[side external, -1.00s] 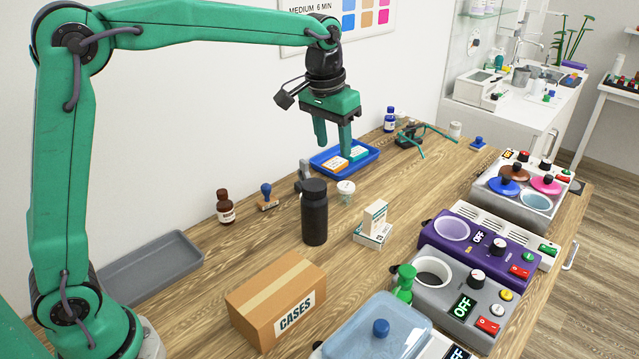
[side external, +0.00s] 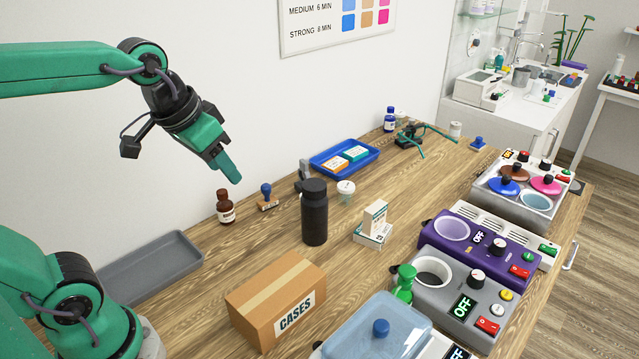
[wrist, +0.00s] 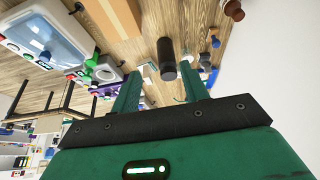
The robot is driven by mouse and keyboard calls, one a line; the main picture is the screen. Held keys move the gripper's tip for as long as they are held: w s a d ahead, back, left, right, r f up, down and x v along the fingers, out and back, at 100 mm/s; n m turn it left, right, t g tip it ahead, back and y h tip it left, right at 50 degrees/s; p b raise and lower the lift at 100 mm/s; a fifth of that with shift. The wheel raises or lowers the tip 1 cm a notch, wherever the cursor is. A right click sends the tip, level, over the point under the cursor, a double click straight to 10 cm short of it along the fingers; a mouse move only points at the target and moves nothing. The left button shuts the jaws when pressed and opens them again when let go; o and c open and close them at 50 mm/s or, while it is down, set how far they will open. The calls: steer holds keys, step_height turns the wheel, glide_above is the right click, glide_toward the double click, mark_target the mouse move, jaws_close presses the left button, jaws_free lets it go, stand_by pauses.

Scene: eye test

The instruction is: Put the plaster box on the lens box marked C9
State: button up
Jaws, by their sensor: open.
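A small white box (side external: 376,215) stands upright on a flat white box (side external: 372,235) with a teal band, in the middle of the table. The upright one looks like the plaster box, but its print is too small to read. I cannot read a C9 mark on the flat one. An orange-and-white box (side external: 335,165) and a teal-and-white box (side external: 355,153) lie in the blue tray (side external: 322,160). My gripper (side external: 230,172) is open and empty, in the air well left of the white boxes. Its two fingers also show in the wrist view (wrist: 160,75).
A black bottle (side external: 314,215) and a white-lidded jar (side external: 346,193) stand between my gripper and the white boxes. A brown bottle (side external: 226,208) and blue-handled stamp (side external: 266,197) are nearer. A cardboard carton (side external: 262,305), a grey tray (side external: 150,268) and heater units (side external: 470,285) surround free wood.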

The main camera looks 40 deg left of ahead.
steer(key=s+f, duration=0.3)
steer(key=s, duration=0.2)
steer(key=shift+a+t, duration=0.4)
